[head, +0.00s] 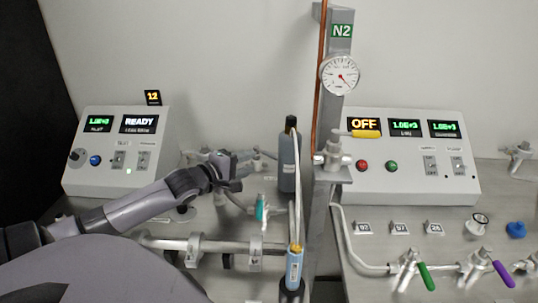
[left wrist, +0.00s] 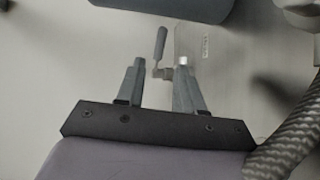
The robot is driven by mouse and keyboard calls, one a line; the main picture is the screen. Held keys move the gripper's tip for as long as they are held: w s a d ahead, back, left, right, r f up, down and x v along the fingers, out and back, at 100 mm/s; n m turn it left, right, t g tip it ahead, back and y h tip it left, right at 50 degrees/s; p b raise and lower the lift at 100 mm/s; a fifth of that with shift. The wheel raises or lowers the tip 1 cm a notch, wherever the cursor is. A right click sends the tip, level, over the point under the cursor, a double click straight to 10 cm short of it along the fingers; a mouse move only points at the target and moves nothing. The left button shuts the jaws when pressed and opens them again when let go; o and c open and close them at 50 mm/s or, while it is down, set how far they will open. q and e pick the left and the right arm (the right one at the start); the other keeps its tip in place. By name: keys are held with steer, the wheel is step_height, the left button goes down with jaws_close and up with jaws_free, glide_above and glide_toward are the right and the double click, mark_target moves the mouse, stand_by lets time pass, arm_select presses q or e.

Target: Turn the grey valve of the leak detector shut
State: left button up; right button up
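The grey valve's lever handle (left wrist: 161,45) shows in the left wrist view, just beyond and between the fingertips, with a small metal stem at its lower end. In the head view I cannot make the handle out clearly; my gripper covers part of that area. My left gripper (head: 236,164) is beside the leak detector's box (head: 82,182). In the left wrist view the left gripper (left wrist: 160,66) is open, with an empty gap between its fingers. Whether a finger touches the handle I cannot tell. The box display reads READY. My right gripper is not in view.
A dark bottle (head: 289,165) stands right of my left gripper. A teal-handled valve (head: 262,207) and a horizontal pipe (head: 222,246) lie nearer. A grey post (head: 322,215) with a gauge (head: 341,74) separates the right-hand controller (head: 400,181), reading OFF. Green (head: 426,276) and purple (head: 503,273) handles are at right.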

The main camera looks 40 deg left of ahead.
mark_target(267, 155)
arm_select(q)
steer(key=shift+w+a+f, duration=0.1)
steer(key=shift+w+f, duration=0.2)
steer(key=shift+w, duration=1.3)
steer(key=shift+w+a+f, duration=0.1)
steer(key=shift+w+f, duration=0.2)
steer(key=shift+w, duration=1.3)
steer(key=shift+w+f, duration=0.3)
steer(key=shift+w, duration=1.3)
jaws_close()
